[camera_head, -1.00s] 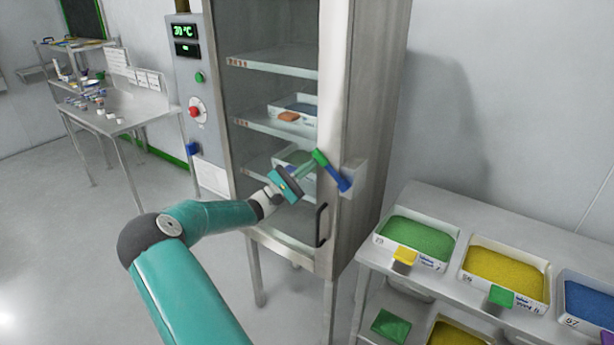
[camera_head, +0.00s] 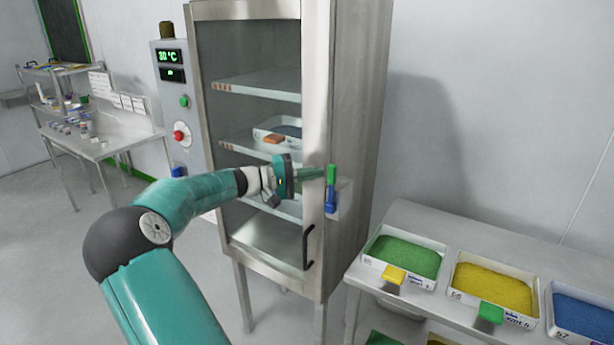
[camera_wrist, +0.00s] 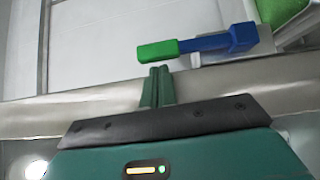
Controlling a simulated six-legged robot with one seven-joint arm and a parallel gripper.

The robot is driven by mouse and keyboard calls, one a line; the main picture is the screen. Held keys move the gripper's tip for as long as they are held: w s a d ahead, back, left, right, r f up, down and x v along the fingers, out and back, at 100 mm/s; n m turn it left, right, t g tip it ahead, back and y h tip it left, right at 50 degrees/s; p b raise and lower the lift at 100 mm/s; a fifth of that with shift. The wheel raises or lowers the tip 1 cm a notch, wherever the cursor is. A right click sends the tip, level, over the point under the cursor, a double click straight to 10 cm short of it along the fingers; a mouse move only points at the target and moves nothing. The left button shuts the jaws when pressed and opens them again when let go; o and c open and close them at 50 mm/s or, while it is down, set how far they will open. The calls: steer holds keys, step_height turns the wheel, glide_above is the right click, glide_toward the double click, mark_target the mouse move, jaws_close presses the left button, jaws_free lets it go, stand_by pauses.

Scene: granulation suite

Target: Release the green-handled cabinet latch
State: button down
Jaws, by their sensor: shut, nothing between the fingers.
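The cabinet latch is a lever with a green handle (camera_head: 331,174) on a blue lower part (camera_head: 330,200), at the right edge of the cabinet front. It stands upright. The green handle (camera_wrist: 157,51) and blue arm (camera_wrist: 210,43) also show in the wrist view. My gripper (camera_head: 322,173) is shut and empty, its fingers pointing right at the green handle from its left. In the wrist view the fingertips (camera_wrist: 160,72) end right beside the green end. I cannot tell whether they touch it.
The steel cabinet (camera_head: 355,110) has shelves behind its front and a black door handle (camera_head: 308,247) below the latch. A bench (camera_head: 425,215) at right holds trays of green, yellow and blue granules. A table (camera_head: 100,148) stands at far left.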

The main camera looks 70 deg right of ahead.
steer(key=shift+s+r+m+t, duration=0.15)
steer(key=shift+s+m+t, duration=0.15)
steer(key=shift+s, duration=0.15)
steer(key=shift+s+a+y, duration=0.1)
steer(key=shift+s+y, duration=0.05)
steer(key=shift+y, duration=0.25)
